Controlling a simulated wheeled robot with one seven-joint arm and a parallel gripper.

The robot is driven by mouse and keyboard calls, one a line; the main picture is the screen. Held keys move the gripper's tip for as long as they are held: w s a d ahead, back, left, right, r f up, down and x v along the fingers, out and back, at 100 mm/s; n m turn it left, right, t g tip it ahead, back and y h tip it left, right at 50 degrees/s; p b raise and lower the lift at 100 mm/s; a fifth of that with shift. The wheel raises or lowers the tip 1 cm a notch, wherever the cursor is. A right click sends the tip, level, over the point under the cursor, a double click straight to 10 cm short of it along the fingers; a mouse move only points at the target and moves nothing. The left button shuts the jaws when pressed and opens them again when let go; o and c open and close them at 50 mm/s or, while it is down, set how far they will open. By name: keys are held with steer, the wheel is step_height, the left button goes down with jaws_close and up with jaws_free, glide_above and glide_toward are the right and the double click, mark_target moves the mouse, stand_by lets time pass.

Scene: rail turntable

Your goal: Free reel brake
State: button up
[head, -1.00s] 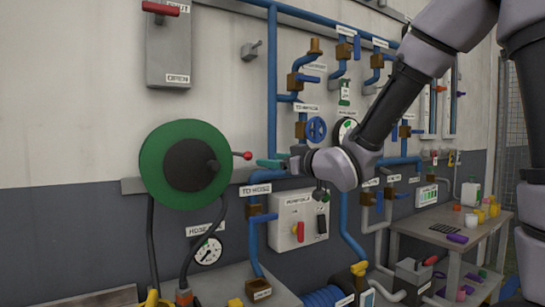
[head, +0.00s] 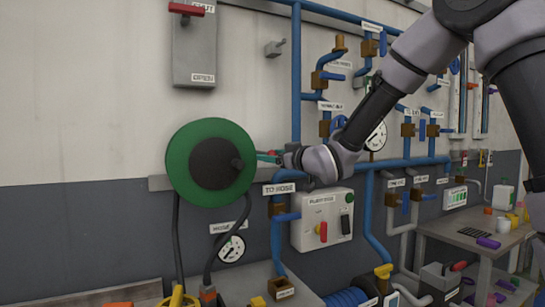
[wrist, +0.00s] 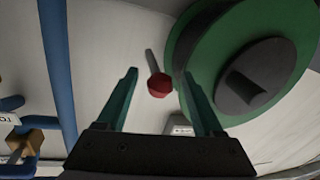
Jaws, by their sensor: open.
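The reel (head: 182,150) is a green disc with a dark hub, mounted on the wall at the left; it fills the upper right of the wrist view (wrist: 190,45). A grey lever with a red knob (wrist: 160,86) sticks out beside it. My gripper (wrist: 159,72) is open, with teal fingers on either side of the knob and a gap on each side. In the head view my gripper (head: 266,156) is at the reel's right edge and mostly covers the lever.
Blue pipes (head: 296,80) with valves run to the right of the reel. A switch box (head: 305,225) is below my gripper. A pressure gauge (head: 231,249) and hoses hang under the reel. A side table (head: 470,240) stands at the right.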

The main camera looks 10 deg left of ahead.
jaws_close()
stand_by(1.4)
